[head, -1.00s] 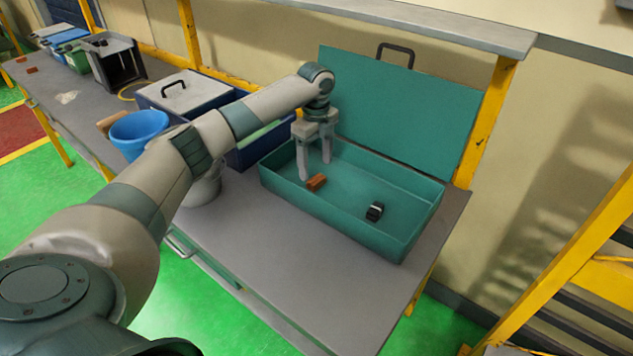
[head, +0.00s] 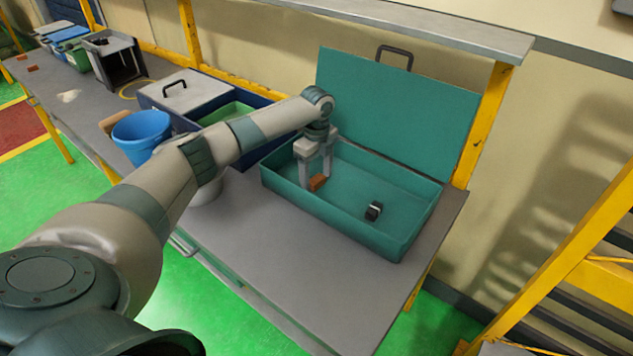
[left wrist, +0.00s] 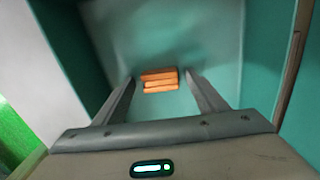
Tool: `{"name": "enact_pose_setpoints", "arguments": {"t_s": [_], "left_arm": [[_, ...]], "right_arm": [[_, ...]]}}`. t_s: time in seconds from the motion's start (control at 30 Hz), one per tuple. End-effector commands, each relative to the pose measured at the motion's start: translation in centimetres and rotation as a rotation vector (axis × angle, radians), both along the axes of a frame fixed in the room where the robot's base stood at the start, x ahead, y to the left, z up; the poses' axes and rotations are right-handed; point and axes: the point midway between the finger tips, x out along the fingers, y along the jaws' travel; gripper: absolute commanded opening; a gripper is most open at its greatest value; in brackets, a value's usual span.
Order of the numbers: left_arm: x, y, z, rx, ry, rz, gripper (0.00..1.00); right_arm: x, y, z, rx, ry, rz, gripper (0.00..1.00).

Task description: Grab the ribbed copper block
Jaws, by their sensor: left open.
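The ribbed copper block (head: 318,183) is small and orange-brown. It lies on the floor of the open teal box, towards its left end. My left gripper (head: 316,182) points down into the box, its fingers on either side of the block in the head view. In the left wrist view the ribbed copper block (left wrist: 159,80) shows its grooves between the two open fingertips (left wrist: 160,84). The fingers are open, and I cannot tell whether either touches the block. My right gripper is in neither view.
The teal box (head: 330,213) has low walls and a raised lid (head: 395,105) behind. A small black and silver part (head: 374,211) lies to the right inside it. A blue bucket (head: 141,133) and a dark blue box (head: 247,155) stand left. The bench front is clear.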

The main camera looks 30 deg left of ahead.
Motion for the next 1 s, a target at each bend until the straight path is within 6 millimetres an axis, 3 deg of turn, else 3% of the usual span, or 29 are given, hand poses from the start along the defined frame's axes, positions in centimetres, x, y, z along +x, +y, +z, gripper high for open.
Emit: {"name": "enact_pose_setpoints", "arguments": {"t_s": [0.17,0.4,0.77,1.0], "left_arm": [[0.0,0.0,0.0,0.0,0.0,0.0,0.66],[0.0,0.0,0.1,0.0,0.0,0.0,0.12],[0.1,0.0,0.5,0.0,-0.002,0.0,0.12],[0.2,0.0,2.8,-0.001,-0.005,0.0,0.12]], "right_arm": [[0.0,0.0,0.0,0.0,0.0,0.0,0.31],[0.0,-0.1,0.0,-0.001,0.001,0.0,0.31],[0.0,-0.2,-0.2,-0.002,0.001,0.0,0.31],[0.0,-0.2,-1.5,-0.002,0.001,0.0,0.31]]}}
